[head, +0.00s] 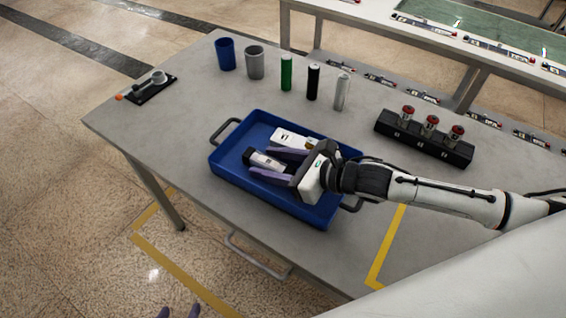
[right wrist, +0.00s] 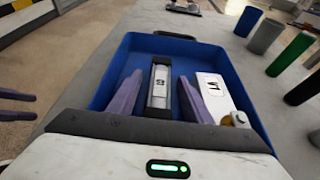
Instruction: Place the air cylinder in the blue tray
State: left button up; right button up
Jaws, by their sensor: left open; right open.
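The air cylinder (head: 266,161), a silver body with black ends, lies in the blue tray (head: 229,178). It also shows in the right wrist view (right wrist: 159,85), lying on the tray floor. My right gripper (head: 251,164) reaches down into the tray from the right. Its purple fingers are open, one on each side of the cylinder, with visible gaps in the wrist view. My left gripper (head: 178,313) shows only as purple fingertips at the bottom edge of the head view, empty and away from the table.
A white block with a brass fitting (head: 291,138) lies in the tray beside the cylinder. Cups and upright tubes (head: 286,73) stand behind. A black rack with red-topped parts (head: 424,138) stands right, a small black fixture (head: 152,87) far left. The tabletop left of the tray is clear.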

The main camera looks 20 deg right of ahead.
jog(key=v, duration=0.9)
jog(key=shift+s+d+b, duration=0.2)
jog(key=shift+s+b, duration=0.05)
jog(key=shift+b, duration=0.1)
jog(key=shift+v, duration=1.15)
